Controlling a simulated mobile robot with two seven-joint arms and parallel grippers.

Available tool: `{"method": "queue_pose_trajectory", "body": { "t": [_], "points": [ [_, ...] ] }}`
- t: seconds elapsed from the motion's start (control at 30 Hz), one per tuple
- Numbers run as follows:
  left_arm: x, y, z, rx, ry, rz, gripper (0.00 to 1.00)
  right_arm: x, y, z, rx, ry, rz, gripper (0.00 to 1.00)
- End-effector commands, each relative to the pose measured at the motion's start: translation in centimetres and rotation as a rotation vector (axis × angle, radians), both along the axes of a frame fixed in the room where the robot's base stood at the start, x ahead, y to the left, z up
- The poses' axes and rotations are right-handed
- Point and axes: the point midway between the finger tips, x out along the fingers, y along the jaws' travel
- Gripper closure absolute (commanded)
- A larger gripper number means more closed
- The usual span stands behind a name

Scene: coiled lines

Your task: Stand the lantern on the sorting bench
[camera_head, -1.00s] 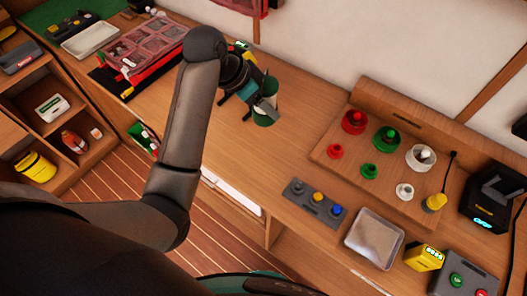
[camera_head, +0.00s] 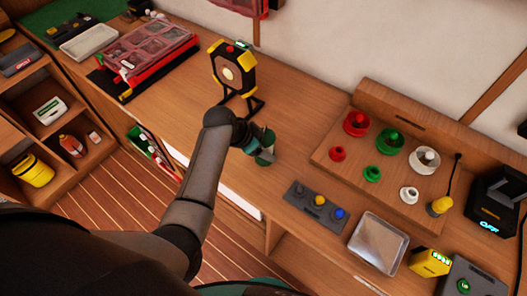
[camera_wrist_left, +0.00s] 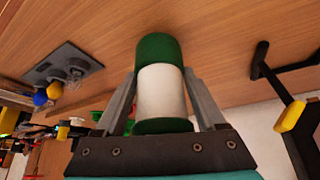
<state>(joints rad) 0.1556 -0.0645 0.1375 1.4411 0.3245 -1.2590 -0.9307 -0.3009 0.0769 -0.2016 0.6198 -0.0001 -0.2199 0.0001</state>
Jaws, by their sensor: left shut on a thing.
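The lantern (camera_head: 266,143) is a green cylinder with a white middle band. My left gripper (camera_head: 262,153) is shut on it over the middle of the wooden sorting bench (camera_head: 290,105). In the left wrist view the lantern (camera_wrist_left: 161,92) sits between the two fingers, with the white band and both green ends showing. It looks about upright in the head view. I cannot tell whether its base touches the bench top. My right gripper is not in view.
A black-and-yellow work light (camera_head: 232,72) on a stand is behind the lantern. A grey button panel (camera_head: 315,206) and a metal tray (camera_head: 377,243) lie to the right. A raised board (camera_head: 395,165) holds red, green and white pieces. A red-trimmed organizer (camera_head: 150,50) is far left.

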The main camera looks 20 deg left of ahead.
Motion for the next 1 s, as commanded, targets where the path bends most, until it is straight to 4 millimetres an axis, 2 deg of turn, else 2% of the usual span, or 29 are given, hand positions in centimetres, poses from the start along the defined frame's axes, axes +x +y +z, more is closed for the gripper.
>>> {"method": "queue_pose_trajectory", "body": {
  "t": [0.13, 0.57, 0.6, 0.83, 1.0],
  "points": [
    [0.1, -0.1, -1.6, -0.002, -0.002, 0.001, 1.0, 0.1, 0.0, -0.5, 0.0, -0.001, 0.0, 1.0],
    [0.1, 0.0, -2.2, -0.001, -0.003, 0.0, 1.0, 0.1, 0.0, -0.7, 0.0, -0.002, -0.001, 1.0],
    [0.0, 0.0, -2.3, -0.001, -0.001, 0.0, 0.26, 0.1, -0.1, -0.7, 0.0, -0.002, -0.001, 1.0],
    [0.0, 0.0, -2.2, -0.001, -0.001, 0.0, 0.0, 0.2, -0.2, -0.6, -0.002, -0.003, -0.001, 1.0],
    [0.0, 0.0, -2.2, -0.001, -0.001, 0.0, 0.0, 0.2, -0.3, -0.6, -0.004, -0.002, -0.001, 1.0]
  ]
}}
